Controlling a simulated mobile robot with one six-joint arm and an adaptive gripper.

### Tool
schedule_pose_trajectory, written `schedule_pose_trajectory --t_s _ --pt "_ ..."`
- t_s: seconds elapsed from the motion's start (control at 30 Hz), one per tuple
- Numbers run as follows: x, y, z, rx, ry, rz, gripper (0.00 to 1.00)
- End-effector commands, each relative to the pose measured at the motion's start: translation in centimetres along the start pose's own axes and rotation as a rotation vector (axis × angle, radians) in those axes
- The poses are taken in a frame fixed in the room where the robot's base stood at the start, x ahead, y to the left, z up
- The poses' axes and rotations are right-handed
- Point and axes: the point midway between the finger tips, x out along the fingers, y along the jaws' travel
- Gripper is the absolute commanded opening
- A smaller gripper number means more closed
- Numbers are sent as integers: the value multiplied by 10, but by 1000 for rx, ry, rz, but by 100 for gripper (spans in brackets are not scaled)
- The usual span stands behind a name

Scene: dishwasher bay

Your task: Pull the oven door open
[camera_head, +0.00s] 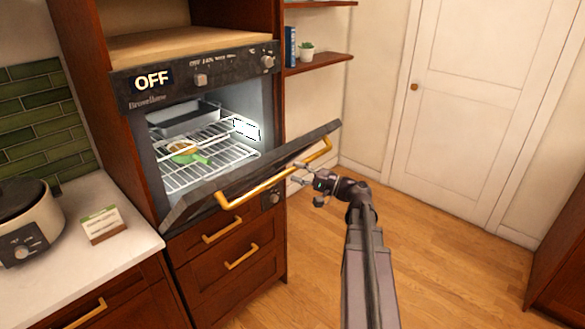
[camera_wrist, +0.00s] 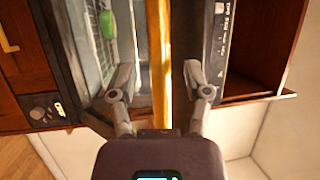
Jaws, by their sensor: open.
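The oven (camera_head: 150,103) has its door (camera_head: 190,203) partly open, tilted down and outward from the cavity. The door's gold handle (camera_head: 272,178) runs along its upper edge. My gripper (camera_head: 298,174) is at the right part of the handle, in front of the door. In the wrist view, my open fingers (camera_wrist: 160,82) lie on either side of the gold handle (camera_wrist: 158,45). I cannot tell whether either finger touches it.
Drawers with gold handles (camera_head: 240,257) sit below the oven. Shelves (camera_head: 318,64) stand right of the oven. The wooden floor (camera_head: 450,270) at right is clear.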

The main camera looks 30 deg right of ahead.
Motion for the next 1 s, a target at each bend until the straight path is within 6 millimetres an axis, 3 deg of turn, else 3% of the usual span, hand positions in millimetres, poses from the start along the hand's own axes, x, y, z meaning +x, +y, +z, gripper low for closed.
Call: schedule_pose_trajectory --t_s 0.23,0.67,0.9,1.0 --pt "21 0 0 0 -1 0 62" --pt "26 0 0 0 0 0 62" --pt "26 0 0 0 -1 0 0" --pt "26 0 0 0 -1 0 0"
